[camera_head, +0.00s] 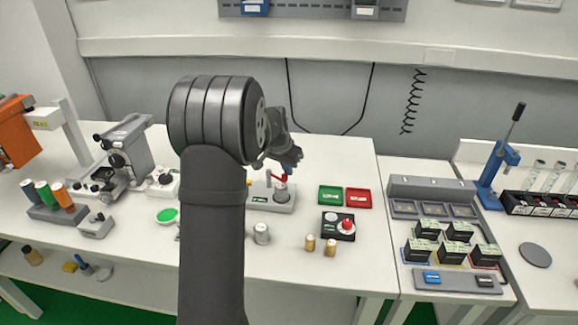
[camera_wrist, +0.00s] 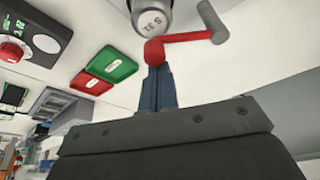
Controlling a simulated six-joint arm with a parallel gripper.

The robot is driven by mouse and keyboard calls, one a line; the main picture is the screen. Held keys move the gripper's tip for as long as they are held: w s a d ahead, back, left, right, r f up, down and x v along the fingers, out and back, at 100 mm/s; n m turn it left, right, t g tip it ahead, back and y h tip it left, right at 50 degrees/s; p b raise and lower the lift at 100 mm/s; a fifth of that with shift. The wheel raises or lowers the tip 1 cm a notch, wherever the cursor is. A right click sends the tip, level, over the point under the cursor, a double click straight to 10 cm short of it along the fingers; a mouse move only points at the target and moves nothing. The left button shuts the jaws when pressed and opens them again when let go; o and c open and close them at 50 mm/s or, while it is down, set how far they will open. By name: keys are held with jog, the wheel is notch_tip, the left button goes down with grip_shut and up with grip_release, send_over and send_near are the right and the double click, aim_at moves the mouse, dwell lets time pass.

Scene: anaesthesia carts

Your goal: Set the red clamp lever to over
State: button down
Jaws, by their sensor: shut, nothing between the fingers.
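The red clamp lever (camera_head: 278,177) is on a grey fixture base (camera_head: 258,200) at the middle of the bench. In the wrist view the lever (camera_wrist: 185,40) runs from a grey pivot post (camera_wrist: 213,22) on the right to a red ball knob (camera_wrist: 154,52) on the left. A grey lettered cylinder (camera_wrist: 152,20) is beside the lever. My gripper (camera_head: 288,168) is just above the fixture. Its blue fingers (camera_wrist: 158,88) are shut and empty, with their tips at the red knob. I cannot tell whether they touch it.
A green tray (camera_head: 331,196) and a red tray (camera_head: 358,198) lie right of the fixture. A black box with a red knob (camera_head: 347,225) is in front of them. A metal cylinder (camera_head: 262,234) and small brass parts (camera_head: 330,247) stand near the front edge.

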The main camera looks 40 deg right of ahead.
jog(key=shift+s+a, duration=0.15)
jog(key=shift+a, duration=0.3)
dwell(0.5)
notch_tip(320, 180, up, 10)
jog(key=shift+d+f, duration=0.25)
jog(key=shift+d, duration=0.1)
dwell(0.4)
